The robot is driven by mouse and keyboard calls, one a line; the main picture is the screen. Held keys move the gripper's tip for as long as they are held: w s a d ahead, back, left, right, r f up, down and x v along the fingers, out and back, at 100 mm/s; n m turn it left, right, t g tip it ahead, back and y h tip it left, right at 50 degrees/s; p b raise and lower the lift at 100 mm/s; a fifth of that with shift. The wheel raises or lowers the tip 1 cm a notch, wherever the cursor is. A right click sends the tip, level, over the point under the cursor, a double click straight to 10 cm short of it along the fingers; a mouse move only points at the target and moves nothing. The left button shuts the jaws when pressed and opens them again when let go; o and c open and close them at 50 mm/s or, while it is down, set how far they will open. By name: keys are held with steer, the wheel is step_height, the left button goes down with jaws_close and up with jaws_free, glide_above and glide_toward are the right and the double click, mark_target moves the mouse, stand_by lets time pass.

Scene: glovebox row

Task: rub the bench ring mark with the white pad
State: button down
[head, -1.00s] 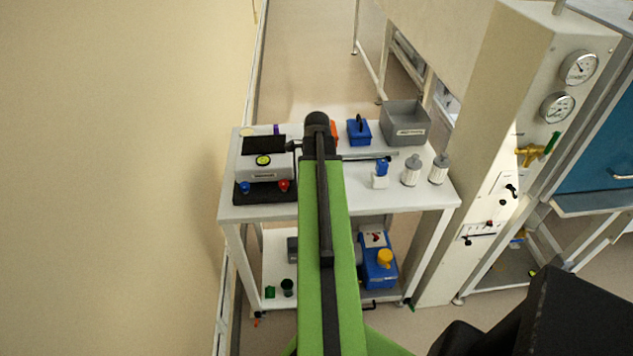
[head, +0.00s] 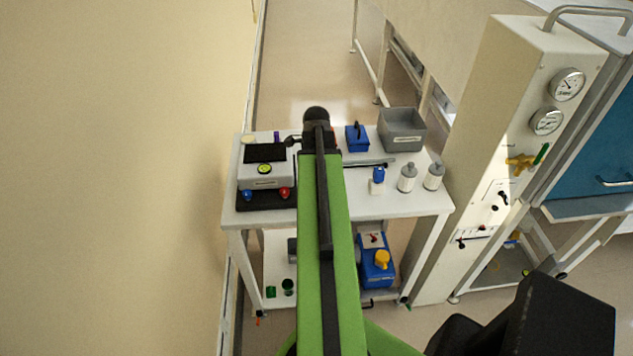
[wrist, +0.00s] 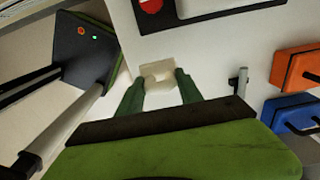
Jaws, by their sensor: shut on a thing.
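In the wrist view my gripper (wrist: 159,84) has its two green fingers closed on the sides of a small white pad (wrist: 158,72). The pad is over the white bench top (wrist: 222,55); I cannot tell whether it touches it. In the head view my green arm hides the gripper and pad above the bench (head: 400,203). I cannot make out a ring mark for sure in either view. A pale yellowish round patch (head: 247,138) shows at the bench's far left corner, too small to identify.
A balance-like device (head: 265,175) with blue and red knobs stands at the bench's left. A blue box (head: 357,138), a grey bin (head: 402,130) and white bottles (head: 407,178) stand right of my arm. An orange box (wrist: 297,67) shows in the wrist view. A gauge panel (head: 520,130) stands to the right.

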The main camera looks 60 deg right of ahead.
step_height(320, 180, up, 3)
steer(key=p, duration=0.3)
steer(key=shift+f, duration=0.2)
